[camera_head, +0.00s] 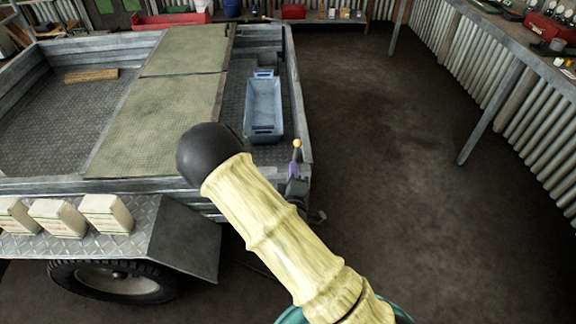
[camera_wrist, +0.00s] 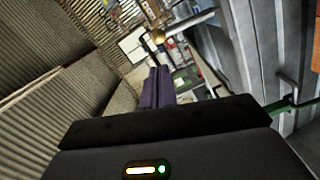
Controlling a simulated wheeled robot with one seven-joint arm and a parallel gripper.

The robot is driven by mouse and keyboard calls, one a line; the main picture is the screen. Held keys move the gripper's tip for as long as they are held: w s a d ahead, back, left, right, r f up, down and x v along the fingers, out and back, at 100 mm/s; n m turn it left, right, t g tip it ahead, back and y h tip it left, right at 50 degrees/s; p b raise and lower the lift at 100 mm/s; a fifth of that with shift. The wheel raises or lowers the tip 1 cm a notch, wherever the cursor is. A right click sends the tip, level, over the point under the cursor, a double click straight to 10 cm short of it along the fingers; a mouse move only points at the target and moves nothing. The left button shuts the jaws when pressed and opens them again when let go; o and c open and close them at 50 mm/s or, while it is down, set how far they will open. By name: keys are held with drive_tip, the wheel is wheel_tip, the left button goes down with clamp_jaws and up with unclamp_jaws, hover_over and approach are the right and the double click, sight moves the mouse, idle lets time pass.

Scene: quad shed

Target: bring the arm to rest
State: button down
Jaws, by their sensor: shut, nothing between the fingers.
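My gripper (camera_head: 296,157) shows small in the head view, beside the trailer's right side wall. Its purple fingers (camera_wrist: 155,88) point up and away in the wrist view, close together with nothing between them. My pale, bamboo-like arm link with a black rounded end crosses the front of the head view. It hides part of the trailer's near right corner and most of the rest of my arm. A small yellow-orange knob (camera_head: 297,143) shows at the fingers' far end; I cannot tell whether it touches them.
The trailer (camera_head: 290,62) fills the left, with green boards (camera_head: 180,90) and a blue tub (camera_head: 264,106) in it. Several pale boxes (camera_head: 107,213) stand on its fender. A workbench (camera_head: 505,36) lines the right wall. The dark floor (camera_head: 400,170) between is clear.

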drive_tip(key=shift+s+a, duration=0.15)
drive_tip(key=shift+s, duration=0.2)
drive_tip(key=shift+a, duration=0.1)
drive_tip(key=shift+w, duration=0.1)
